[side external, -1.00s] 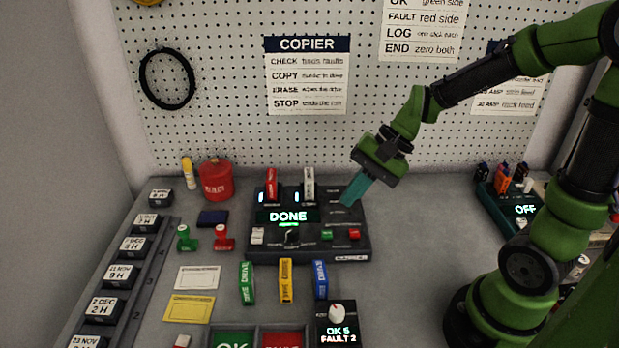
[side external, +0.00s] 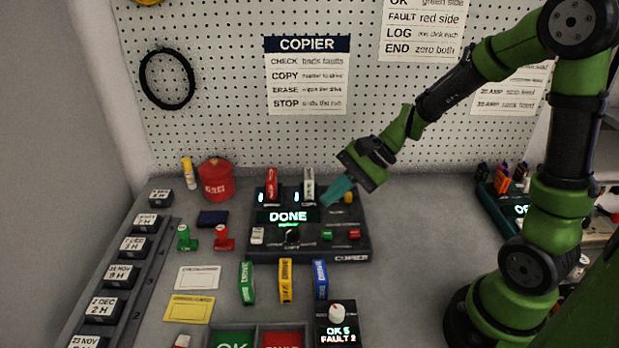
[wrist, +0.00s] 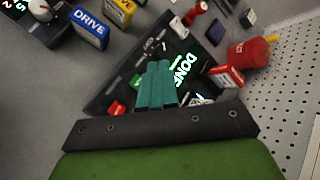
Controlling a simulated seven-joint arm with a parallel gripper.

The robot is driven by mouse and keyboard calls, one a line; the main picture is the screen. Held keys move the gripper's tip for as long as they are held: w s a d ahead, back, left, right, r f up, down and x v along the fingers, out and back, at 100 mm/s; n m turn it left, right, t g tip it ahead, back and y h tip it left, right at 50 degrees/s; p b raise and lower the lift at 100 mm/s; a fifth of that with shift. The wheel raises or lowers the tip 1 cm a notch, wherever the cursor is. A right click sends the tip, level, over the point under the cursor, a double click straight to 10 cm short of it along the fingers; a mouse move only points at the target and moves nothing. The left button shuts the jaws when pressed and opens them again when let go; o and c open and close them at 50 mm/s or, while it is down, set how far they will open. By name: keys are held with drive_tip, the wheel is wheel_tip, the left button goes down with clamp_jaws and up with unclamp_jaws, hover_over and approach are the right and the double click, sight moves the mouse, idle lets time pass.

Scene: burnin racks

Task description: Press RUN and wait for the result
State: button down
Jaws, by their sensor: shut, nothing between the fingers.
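The copier (side external: 262,248) is a dark box on the bench with a lit display (side external: 288,217) reading DONE. A green button (side external: 327,236) and a red button (side external: 354,234) sit at its front right. A small yellow part (side external: 348,197) is at its back right. The button labels are too small to read, so I cannot tell which is RUN. A red stick (side external: 271,184) and a white stick (side external: 308,185) stand upright at its back. My gripper (side external: 328,200) is shut and empty, its teal fingers over the copier's back right. The wrist view shows the fingers (wrist: 157,70) beside the display.
Green, yellow and blue tagged pieces (side external: 285,281) stand in front of the copier. A counter (side external: 337,335) reads OK 5, FAULT 2. A red canister (side external: 216,180) is at the back left. A dark green unit (side external: 500,207) is at right.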

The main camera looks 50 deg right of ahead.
sight(332, 233)
drive_tip(key=shift+f, duration=3.25)
drive_tip(key=shift+f, duration=0.4)
drive_tip(key=shift+f, duration=0.45)
drive_tip(key=shift+r, duration=0.9)
drive_tip(key=shift+r, duration=2.5)
